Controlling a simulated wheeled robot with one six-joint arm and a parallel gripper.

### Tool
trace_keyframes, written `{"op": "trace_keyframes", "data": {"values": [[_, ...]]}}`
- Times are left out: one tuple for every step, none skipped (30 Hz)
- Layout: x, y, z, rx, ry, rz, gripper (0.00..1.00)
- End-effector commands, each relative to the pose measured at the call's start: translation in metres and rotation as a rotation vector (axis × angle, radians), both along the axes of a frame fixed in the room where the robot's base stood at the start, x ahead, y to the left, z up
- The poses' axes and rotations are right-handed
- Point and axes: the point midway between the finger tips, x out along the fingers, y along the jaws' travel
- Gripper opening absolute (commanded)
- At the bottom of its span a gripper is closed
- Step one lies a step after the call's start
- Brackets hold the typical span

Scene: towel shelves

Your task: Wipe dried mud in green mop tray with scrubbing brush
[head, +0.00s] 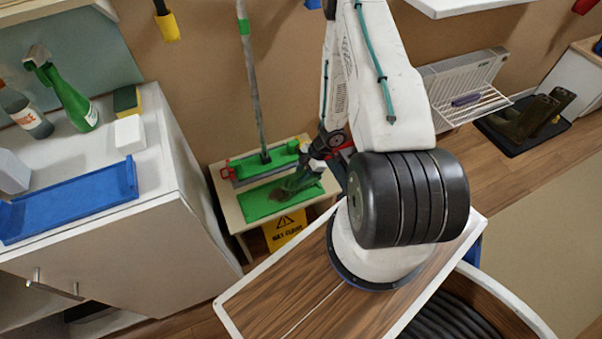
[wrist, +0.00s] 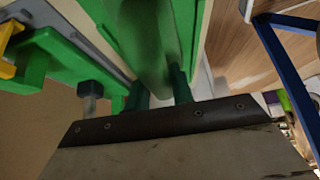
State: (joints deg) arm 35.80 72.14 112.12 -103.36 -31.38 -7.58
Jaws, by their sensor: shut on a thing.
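The green mop tray (head: 256,207) lies on a small low table below the wall. A brown patch of dried mud (head: 279,194) shows on the tray, partly covered by the brush. My gripper (head: 312,166) is shut on the green scrubbing brush (head: 298,182), which reaches down and left over the tray. I cannot tell whether its bristles touch the mud. In the wrist view the brush (wrist: 150,45) is blurred and stands between the two dark green fingertips (wrist: 160,90). The tray's green edge (wrist: 192,35) shows beside it.
A mop (head: 249,80) stands on the back of the table (head: 240,222). A yellow wet-floor sign (head: 285,230) is at the table's front. A white cabinet (head: 175,215) at left bears a blue tray (head: 75,200), a green spray bottle (head: 75,100) and a sponge (head: 126,100). Boots (head: 535,112) stand at right.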

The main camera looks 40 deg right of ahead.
Motion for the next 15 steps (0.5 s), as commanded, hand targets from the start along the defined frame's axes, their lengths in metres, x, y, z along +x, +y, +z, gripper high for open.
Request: {"op": "trace_keyframes", "data": {"values": [[0.0,0.0,-0.001,0.0,0.0,0.0,0.05],[0.0,0.0,-0.002,0.0,0.0,0.0,0.05],[0.0,0.0,-0.002,0.0,0.0,0.0,0.05],[0.0,0.0,-0.002,0.0,0.0,0.0,0.05],[0.0,0.0,-0.002,0.0,0.0,0.0,0.05],[0.0,0.001,-0.002,0.0,-0.001,0.001,0.05],[0.001,0.002,-0.002,0.0,0.0,0.001,0.05],[0.001,0.004,-0.002,0.0,0.0,0.002,0.05],[0.002,0.007,-0.002,0.0,0.001,0.003,0.05],[0.003,0.01,-0.001,0.0,0.0,0.001,0.05],[0.003,0.012,-0.001,0.0,0.002,0.001,0.05],[0.004,0.016,-0.001,0.0,0.001,0.002,0.05],[0.005,0.019,-0.001,0.0,0.001,0.002,0.05],[0.006,0.021,-0.001,0.0,0.001,0.002,0.05],[0.007,0.024,-0.001,0.0,0.001,0.003,0.05]]}}
